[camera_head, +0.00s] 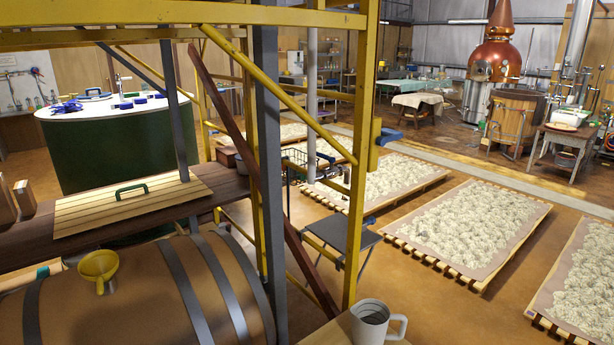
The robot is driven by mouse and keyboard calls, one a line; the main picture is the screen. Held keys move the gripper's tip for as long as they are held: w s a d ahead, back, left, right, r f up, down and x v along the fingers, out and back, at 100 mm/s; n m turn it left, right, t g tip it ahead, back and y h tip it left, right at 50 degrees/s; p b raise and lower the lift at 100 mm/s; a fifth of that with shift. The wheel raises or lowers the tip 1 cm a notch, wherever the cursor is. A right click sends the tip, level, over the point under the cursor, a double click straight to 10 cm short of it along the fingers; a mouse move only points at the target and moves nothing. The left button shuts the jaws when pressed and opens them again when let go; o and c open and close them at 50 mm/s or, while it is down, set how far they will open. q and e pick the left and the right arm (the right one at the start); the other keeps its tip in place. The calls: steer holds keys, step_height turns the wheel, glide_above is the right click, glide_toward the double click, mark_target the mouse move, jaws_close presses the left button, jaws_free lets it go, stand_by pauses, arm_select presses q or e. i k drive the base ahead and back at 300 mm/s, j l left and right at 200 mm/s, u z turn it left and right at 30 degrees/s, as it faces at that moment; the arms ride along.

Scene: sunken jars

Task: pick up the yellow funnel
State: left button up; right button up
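The yellow funnel (99,265) sits upright on top of a large wooden barrel (140,290) at the lower left. Its wide mouth faces up and its narrow lower end meets the barrel top; whether the spout goes into a hole there is hidden. Nothing is touching the funnel apart from the barrel. Neither of my grippers shows in the head view.
A yellow metal frame (357,150) with grey and brown posts rises right of the barrel. Behind the barrel lies a slatted wooden lid (95,212) with a green handle. A white mug (370,322) stands at the bottom centre. Open floor lies between pallets at right.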

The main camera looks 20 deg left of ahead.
mark_target(98, 267)
steer(key=u, duration=1.75)
